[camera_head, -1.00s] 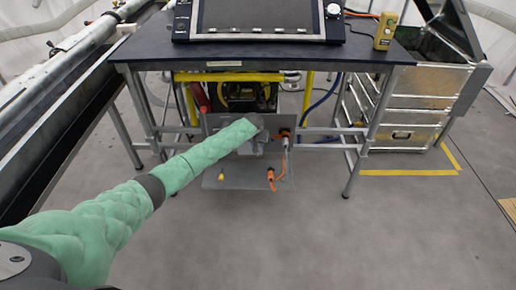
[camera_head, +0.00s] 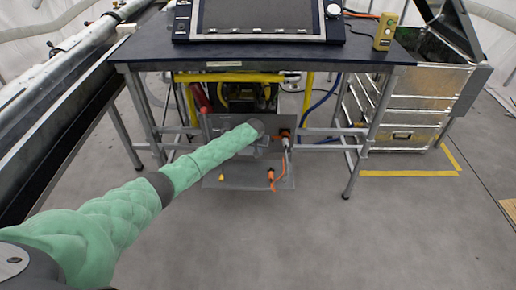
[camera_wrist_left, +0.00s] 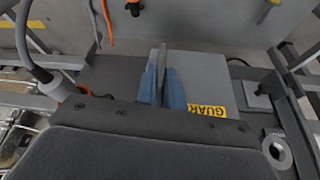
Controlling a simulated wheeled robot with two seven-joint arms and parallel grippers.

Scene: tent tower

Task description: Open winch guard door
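The winch guard shows in the left wrist view as a light grey panel (camera_wrist_left: 205,75) with a yellow label reading "GUAR", partly cut off by my wrist. My left gripper (camera_wrist_left: 163,75) has blue fingers close together at the panel's left edge. A thin grey strip shows between them; I cannot tell whether it is part of the door or of the fingers. In the head view my green left arm reaches under the table to the grey winch unit (camera_head: 240,182), and its end hides the fingers and most of the guard. My right gripper is not in view.
A dark table (camera_head: 270,55) stands above the unit, its legs on both sides. An orange connector with cable (camera_head: 271,175) is on the unit's lower plate. A silver drawer cabinet (camera_head: 405,115) stands at right, and a long rail (camera_head: 60,80) at left. The floor in front is clear.

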